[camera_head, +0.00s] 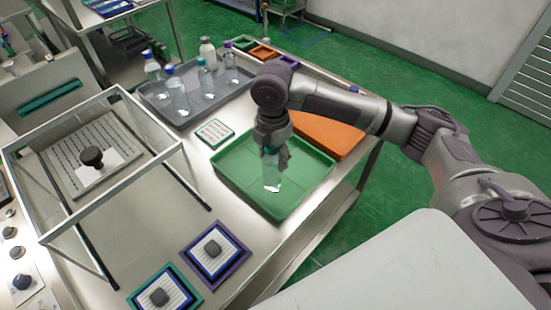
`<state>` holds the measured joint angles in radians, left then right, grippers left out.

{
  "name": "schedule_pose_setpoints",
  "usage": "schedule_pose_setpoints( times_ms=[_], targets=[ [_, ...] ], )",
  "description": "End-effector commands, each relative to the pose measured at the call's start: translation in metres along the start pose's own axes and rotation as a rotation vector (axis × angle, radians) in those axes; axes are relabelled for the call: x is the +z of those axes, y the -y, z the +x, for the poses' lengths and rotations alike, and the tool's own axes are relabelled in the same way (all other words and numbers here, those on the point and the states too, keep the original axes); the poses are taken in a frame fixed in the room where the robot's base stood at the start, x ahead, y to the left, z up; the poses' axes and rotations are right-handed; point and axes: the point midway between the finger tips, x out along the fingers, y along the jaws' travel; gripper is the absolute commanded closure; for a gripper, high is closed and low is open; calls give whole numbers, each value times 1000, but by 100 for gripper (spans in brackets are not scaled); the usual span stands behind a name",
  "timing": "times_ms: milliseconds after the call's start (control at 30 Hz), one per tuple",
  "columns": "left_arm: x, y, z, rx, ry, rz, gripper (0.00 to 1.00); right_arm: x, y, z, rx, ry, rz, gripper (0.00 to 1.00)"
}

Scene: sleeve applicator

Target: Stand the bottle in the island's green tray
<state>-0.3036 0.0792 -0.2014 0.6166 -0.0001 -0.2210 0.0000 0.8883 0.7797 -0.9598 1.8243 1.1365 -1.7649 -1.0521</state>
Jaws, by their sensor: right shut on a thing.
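The green tray (232,192) lies on the island near its right side. My right gripper (273,150) reaches down over this tray and is shut on a clear bottle (272,178). The bottle is upright, and its upper part is hidden by the fingers. Its lower end shows against the tray's floor; I cannot tell whether it touches the floor. My left gripper is not in view.
A grey tray (194,119) with several bottles stands behind, to the left. An orange tray (326,136) adjoins the green tray. A clear framed box (185,150) stands at left. Framed pads (231,266) lie in front.

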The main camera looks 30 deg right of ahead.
Motion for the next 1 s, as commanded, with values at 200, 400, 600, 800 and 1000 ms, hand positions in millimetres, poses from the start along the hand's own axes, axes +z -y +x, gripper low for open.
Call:
schedule_pose_setpoints(
  times_ms=[200, 400, 600, 800, 1000],
  targets=[
    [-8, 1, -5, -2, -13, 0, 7, 23, -14, 15, 1, 0, 0, 100],
    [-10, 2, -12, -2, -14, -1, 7, 25, -14, 37, -3, -1, -1, 100],
    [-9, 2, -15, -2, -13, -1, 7, 26, -15, 57, 1, 0, -1, 100],
    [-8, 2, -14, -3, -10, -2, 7, 25, -15, 58, 2, 1, -1, 100],
    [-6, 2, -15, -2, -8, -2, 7, 25, -15, 60, 0, 1, 0, 37]
  ],
)
